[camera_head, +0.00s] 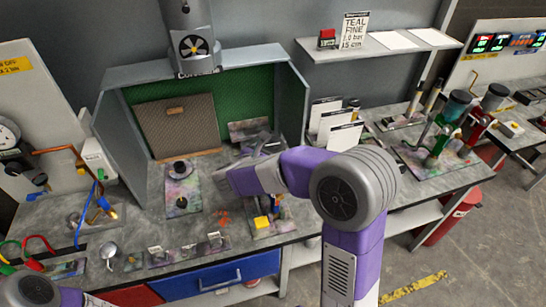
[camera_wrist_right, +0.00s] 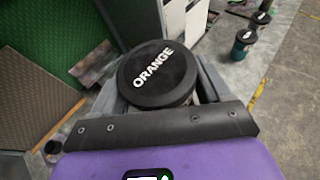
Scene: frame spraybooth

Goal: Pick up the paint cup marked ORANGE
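The paint cup marked ORANGE (camera_wrist_right: 157,74) fills the middle of the right wrist view, with white lettering on its round black lid. My right gripper (camera_wrist_right: 160,94) has one grey finger on each side of the cup, and no clear gap shows between the fingers and the cup. The lower part of the cup is hidden, and I cannot tell its height above the bench. In the head view my right arm reaches over the bench in front of the spray booth (camera_head: 118,140), and the cup is not visible there. My left gripper is out of the picture; only part of that arm shows at bottom left.
White cards (camera_head: 345,135) stand right of the booth. Cups with dark lids (camera_head: 457,104) stand farther right on the bench; one also shows in the right wrist view (camera_wrist_right: 244,42). A shelf (camera_head: 375,46) hangs above.

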